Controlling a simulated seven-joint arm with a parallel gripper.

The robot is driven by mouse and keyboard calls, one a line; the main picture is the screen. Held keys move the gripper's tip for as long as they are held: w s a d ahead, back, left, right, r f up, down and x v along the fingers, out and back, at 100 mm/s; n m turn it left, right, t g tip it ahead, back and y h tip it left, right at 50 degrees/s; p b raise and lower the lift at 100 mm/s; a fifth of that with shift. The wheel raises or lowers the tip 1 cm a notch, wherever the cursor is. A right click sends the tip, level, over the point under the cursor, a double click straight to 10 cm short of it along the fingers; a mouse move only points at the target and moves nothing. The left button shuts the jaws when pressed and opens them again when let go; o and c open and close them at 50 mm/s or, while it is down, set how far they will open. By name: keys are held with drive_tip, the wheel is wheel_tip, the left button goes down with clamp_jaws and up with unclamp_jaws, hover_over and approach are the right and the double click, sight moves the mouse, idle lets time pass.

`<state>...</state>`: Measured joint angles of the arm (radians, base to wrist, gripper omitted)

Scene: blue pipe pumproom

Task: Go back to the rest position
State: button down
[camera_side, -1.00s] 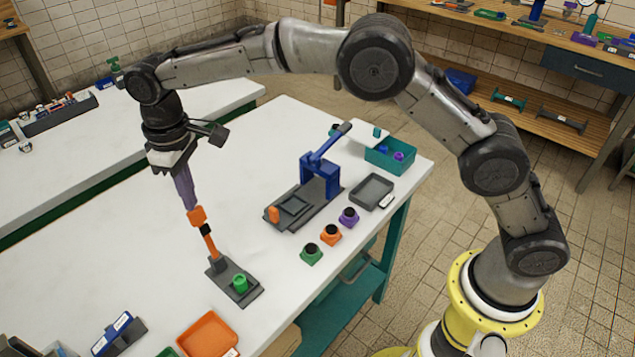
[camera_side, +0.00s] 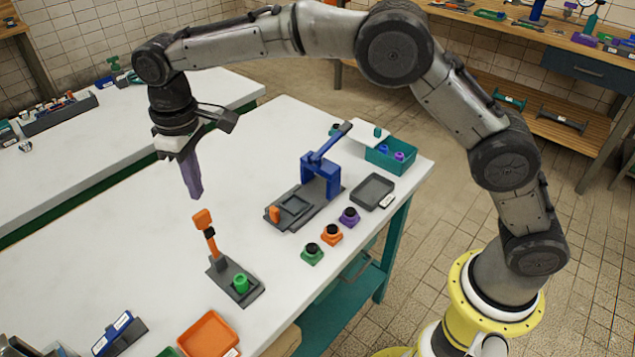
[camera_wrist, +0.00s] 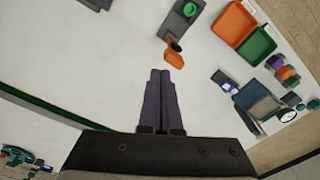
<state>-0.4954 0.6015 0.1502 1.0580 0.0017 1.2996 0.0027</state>
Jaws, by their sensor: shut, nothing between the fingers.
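My gripper (camera_side: 196,193) is shut and empty, its purple fingers together and pointing down above the white table (camera_side: 110,262). It also shows in the wrist view (camera_wrist: 160,76). An orange-handled lever (camera_side: 203,220) stands on a dark base plate (camera_side: 222,278), tilted a little. My fingertips are above its top, with a small gap in the side view. A green cylinder (camera_side: 240,283) sits on the same plate. In the wrist view the orange handle (camera_wrist: 174,53) lies just beyond my fingertips.
A blue press (camera_side: 318,176) stands to the right, with green (camera_side: 312,254), orange (camera_side: 332,234) and purple (camera_side: 349,217) buttons nearby. A teal bin (camera_side: 390,155) and a grey tray (camera_side: 373,191) lie at the table's right. An orange tray (camera_side: 208,335) is in front. The table's left part is clear.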

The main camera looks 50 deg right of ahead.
drive_tip(key=s+d+r+m+t, duration=0.2)
drive_tip(key=s+d+r, duration=0.1)
drive_tip(key=d+r, duration=0.8)
drive_tip(key=s+d+r+m+t, duration=0.2)
drive_tip(key=s+d+r, duration=0.5)
drive_tip(key=s+d, duration=0.3)
drive_tip(key=s+d+f+t, duration=0.1)
drive_tip(key=s+d+f, duration=0.15)
drive_tip(key=s, duration=0.75)
drive_tip(key=s+d+f+m, duration=0.1)
drive_tip(key=s+d+f, duration=0.1)
drive_tip(key=s+f, duration=0.6)
drive_tip(key=shift+s+d+f+m, duration=0.3)
drive_tip(key=shift+s+f, duration=0.1)
drive_tip(key=shift+f, duration=0.1)
drive_tip(key=shift+s, duration=0.1)
